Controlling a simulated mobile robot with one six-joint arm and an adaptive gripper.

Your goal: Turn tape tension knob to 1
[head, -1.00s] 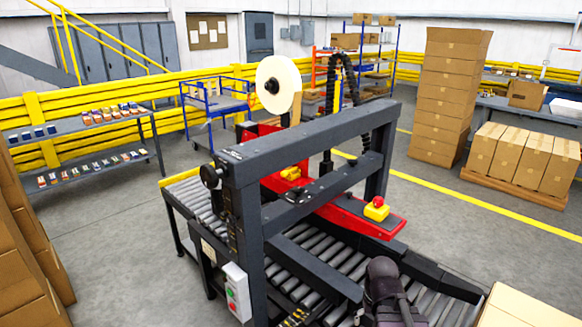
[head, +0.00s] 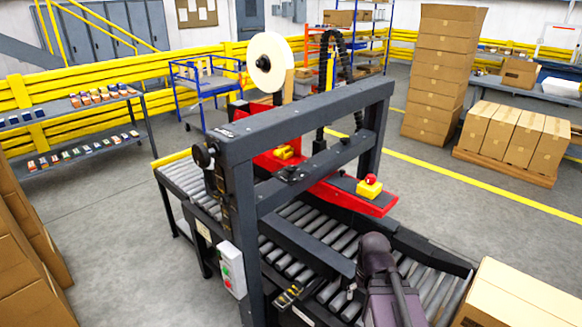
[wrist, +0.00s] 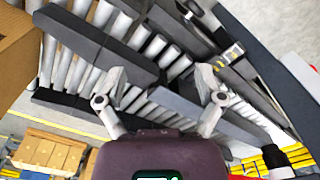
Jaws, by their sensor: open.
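The carton taping machine stands mid-picture in the head view, with a dark grey frame (head: 300,118) and a red tape head (head: 345,196). A cream tape roll (head: 270,52) with a black hub (head: 263,62) stands above it. A round black knob (head: 203,155) sits on the left post of the frame. I cannot tell which part is the tape tension knob, and no number marks can be read. My gripper (wrist: 161,80) is open and empty in the wrist view, above the roller conveyor. In the head view my dark arm (head: 378,265) is at the lower right, away from the roll and knob.
A grey box with green and red buttons (head: 231,270) is on the near side. A yellow block with a red button (head: 369,187) tops the tape head. Grey floor lies open at left.

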